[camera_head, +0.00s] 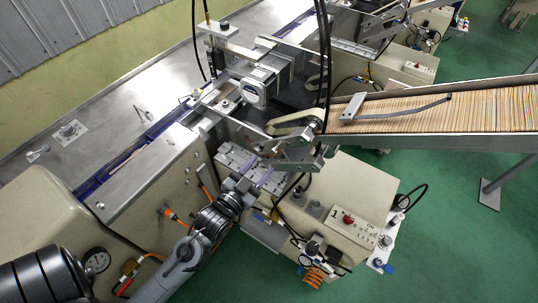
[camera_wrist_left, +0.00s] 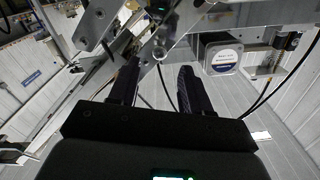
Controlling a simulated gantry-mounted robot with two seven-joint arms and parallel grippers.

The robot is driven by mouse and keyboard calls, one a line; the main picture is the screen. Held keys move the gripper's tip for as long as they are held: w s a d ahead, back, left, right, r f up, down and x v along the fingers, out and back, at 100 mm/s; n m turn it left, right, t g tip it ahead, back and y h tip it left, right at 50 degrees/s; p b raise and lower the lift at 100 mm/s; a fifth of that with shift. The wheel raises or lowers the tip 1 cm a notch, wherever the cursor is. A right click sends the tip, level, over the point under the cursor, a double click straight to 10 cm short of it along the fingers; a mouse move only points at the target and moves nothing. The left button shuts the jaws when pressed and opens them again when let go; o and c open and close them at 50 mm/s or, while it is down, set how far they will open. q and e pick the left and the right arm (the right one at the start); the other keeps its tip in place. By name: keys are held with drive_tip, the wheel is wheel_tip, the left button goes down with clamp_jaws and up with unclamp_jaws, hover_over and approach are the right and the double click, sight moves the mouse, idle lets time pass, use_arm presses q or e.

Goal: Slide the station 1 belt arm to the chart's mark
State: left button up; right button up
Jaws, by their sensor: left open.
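The station 1 belt arm appears to be the pale, rounded metal arm (camera_head: 296,123) at the near end of the stick chute, above the machine's working area. My left gripper (camera_head: 247,184) is below and left of it, beside a grey-purple slotted plate (camera_head: 268,176). In the left wrist view the two dark fingers of my left gripper (camera_wrist_left: 158,75) stand apart, with nothing clearly held between them. A metal bracket with a round knob (camera_wrist_left: 160,48) shows beyond the fingertips; I cannot tell whether it touches them. I cannot make out a chart or its mark. My right gripper is not in view.
A chute full of wooden sticks (camera_head: 460,108) runs off to the right. A panel marked 1 with a red button (camera_head: 349,219) sits at lower right. Black cables (camera_head: 325,60) hang above the machine. A boxed white unit (camera_wrist_left: 221,55) is right of my fingers. Green floor (camera_head: 450,245) is open.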

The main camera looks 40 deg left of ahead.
sight(272, 152)
use_arm(q)
drive_tip(key=shift+w+a, duration=0.2)
drive_tip(key=shift+w, duration=1.15)
drive_tip(key=shift+w+a, duration=0.2)
drive_tip(key=shift+w, duration=1.15)
drive_tip(key=shift+c, duration=0.3)
clamp_jaws()
